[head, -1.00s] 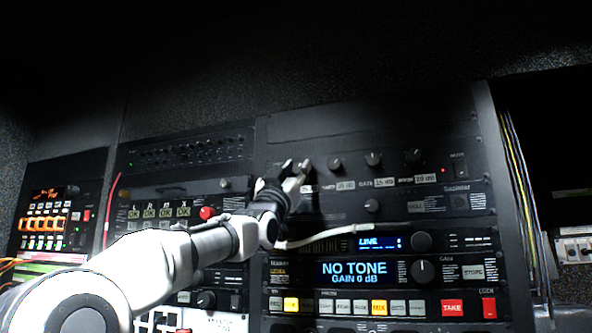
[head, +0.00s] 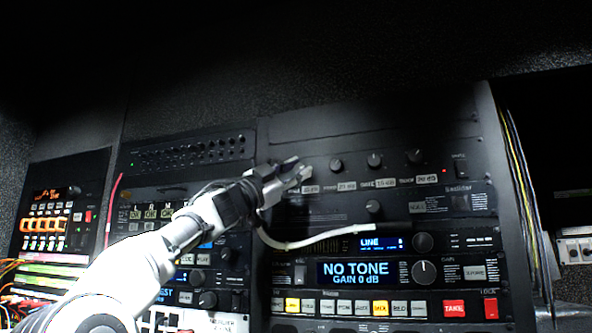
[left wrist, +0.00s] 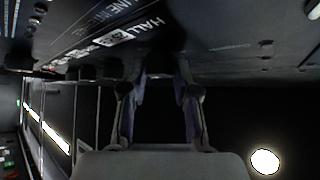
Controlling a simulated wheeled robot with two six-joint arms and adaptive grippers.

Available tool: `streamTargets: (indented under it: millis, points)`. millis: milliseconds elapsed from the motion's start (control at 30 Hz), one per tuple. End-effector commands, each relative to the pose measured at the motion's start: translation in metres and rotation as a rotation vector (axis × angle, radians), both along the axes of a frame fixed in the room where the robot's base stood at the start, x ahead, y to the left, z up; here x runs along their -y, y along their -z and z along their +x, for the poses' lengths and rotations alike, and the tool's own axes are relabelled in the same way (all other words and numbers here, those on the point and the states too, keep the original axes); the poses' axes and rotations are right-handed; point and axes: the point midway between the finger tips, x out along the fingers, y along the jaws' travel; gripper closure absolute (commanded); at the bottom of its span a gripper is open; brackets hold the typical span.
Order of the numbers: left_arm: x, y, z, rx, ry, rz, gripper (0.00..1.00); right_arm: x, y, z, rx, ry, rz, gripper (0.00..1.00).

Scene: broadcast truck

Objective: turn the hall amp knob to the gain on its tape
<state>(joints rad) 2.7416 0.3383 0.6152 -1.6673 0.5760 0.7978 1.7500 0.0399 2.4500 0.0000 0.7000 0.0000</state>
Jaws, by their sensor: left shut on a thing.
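The amp panel (head: 450,150) is dark and has a row of small black knobs with white tape labels below them. My left gripper (head: 300,172) is at the left end of this row, shut on the hall amp knob (left wrist: 163,64), which the fingers mostly hide. In the left wrist view the "HALL" lettering (left wrist: 143,27) is beside the fingertips of my left gripper (left wrist: 160,75). A tape label (head: 309,189) shows just below the gripper, its figure too blurred to read. The knob's pointer is hidden. My right gripper is not in view.
Other knobs (head: 336,166) stand close to the right of the gripper. A white cable (head: 320,238) hangs below my left wrist, in front of the rack. A unit below has a display (head: 352,272) reading "NO TONE GAIN 0 dB".

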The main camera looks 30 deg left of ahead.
Motion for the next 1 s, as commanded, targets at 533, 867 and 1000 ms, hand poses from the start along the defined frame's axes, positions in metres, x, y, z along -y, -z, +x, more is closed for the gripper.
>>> streamTargets:
  millis: [533, 867, 1000]
  points:
    - [-0.0013, -0.0011, -0.0001, -0.025, -0.002, 0.104, 1.00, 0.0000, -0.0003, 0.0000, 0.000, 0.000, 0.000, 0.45]
    - [-0.0011, -0.0013, -0.0004, -0.023, -0.002, 0.104, 0.45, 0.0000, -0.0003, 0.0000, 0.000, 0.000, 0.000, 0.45]
    - [-0.0008, -0.0011, -0.0003, -0.024, -0.001, 0.105, 0.45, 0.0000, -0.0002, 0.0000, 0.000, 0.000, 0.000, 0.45]
